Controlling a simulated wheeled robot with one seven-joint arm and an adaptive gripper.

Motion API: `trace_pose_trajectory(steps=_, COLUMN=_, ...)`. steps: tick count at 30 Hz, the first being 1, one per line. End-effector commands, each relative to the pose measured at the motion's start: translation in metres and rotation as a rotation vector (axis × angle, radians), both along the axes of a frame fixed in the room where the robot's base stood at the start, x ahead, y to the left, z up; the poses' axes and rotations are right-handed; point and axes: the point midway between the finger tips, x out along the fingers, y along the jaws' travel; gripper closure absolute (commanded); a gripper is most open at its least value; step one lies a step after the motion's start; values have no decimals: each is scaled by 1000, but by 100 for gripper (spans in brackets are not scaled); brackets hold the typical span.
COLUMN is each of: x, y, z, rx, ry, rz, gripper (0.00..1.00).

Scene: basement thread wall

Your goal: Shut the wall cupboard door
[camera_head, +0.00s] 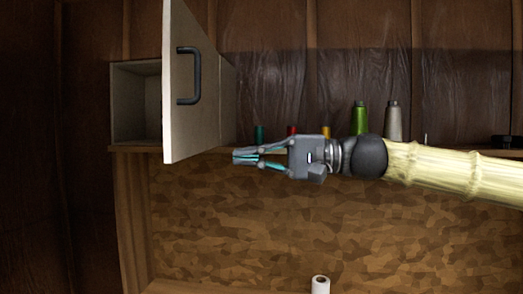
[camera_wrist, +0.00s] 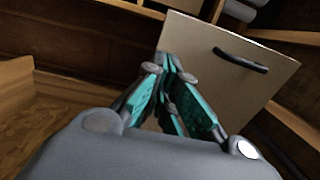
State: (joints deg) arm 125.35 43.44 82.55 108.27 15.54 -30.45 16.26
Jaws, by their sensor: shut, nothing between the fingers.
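The wall cupboard (camera_head: 137,68) is a pale box at the upper left in the head view, with its inside showing. Its door (camera_head: 192,120) stands open, swung out toward the camera, with a dark handle (camera_head: 187,76) on its face. In the wrist view the door (camera_wrist: 225,75) and its handle (camera_wrist: 240,60) appear tilted beyond the fingers. My gripper (camera_head: 236,157) is shut and empty, pointing left, to the right of the door's lower part. In the wrist view the fingertips (camera_wrist: 170,62) overlap the door's near side; I cannot tell whether they touch it.
A shelf runs along the wall behind my arm. On it stand a green spool (camera_head: 360,117), a grey spool (camera_head: 393,120) and several smaller coloured spools, partly hidden by my gripper. A white roll (camera_head: 320,285) stands at the bottom. The space left of the cupboard is dark wall.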

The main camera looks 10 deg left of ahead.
Motion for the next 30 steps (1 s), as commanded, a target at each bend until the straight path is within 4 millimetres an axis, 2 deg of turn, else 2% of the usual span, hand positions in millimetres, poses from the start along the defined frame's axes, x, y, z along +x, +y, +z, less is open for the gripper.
trace_pose_trajectory(steps=9, x=-5, y=53, z=2, rx=-2, ry=2, rz=2, gripper=100)
trace_pose_trajectory(steps=15, x=-6, y=77, z=2, rx=-1, ry=1, rz=0, gripper=100)
trace_pose_trajectory(steps=21, x=-7, y=88, z=0, rx=0, ry=0, rz=-1, gripper=100)
trace_pose_trajectory(steps=30, x=-7, y=90, z=-1, rx=-1, ry=0, rz=-2, gripper=100)
